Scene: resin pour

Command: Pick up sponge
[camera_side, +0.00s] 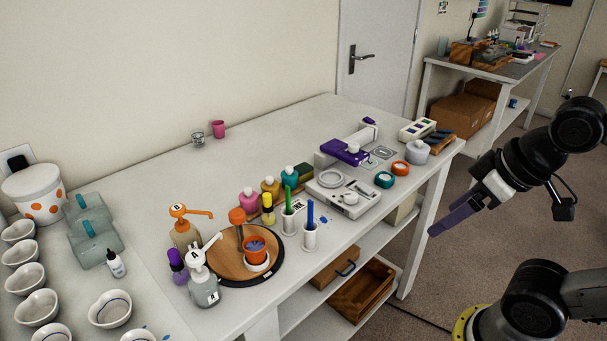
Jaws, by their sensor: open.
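I cannot pick out a sponge for certain. A small dark green block (304,170) behind the colored bottles, near the middle of the white table (262,120), is too small to identify. My gripper (437,229), with purple fingers, hangs at the right, beyond the table's right edge in the picture. It points down and left, is open, and touches nothing on the table. No object shows between its fingers.
A round wooden board (226,268) holds an orange cup (256,249). Pump bottles (203,283) stand at its left edge. White bowls (110,309) fill the left side.

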